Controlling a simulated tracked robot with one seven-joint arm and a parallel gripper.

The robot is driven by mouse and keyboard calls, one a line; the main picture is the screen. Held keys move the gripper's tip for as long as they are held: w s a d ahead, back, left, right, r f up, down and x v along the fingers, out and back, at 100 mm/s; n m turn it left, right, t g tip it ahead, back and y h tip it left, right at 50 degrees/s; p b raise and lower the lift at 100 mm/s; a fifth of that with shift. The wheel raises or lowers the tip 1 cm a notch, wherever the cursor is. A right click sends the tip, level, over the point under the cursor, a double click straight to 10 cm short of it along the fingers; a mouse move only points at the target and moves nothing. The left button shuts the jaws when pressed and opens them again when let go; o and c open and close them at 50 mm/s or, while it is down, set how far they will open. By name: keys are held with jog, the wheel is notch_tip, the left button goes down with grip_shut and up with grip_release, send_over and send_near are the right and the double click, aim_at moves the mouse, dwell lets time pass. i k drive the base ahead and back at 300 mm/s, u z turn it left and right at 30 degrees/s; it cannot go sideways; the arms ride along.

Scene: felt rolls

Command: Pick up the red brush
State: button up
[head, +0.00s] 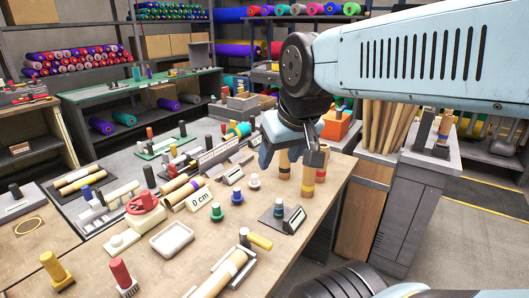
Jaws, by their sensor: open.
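The red brush (122,274) stands upright near the front edge of the wooden table at the lower left. It has a red handle and a pale bristle base. My gripper (288,170) is open and hangs over the table's right part, well to the right of the red brush and farther back. Nothing shows held between its fingers.
A yellow brush (56,270) stands left of the red one. A white tray (172,240), a red round tool (144,206) and a pale roll (222,274) are nearby.

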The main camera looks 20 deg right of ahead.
aim_at(127, 283)
jog(key=z, duration=1.95)
jog(key=i, duration=0.05)
jog(key=u, duration=3.2)
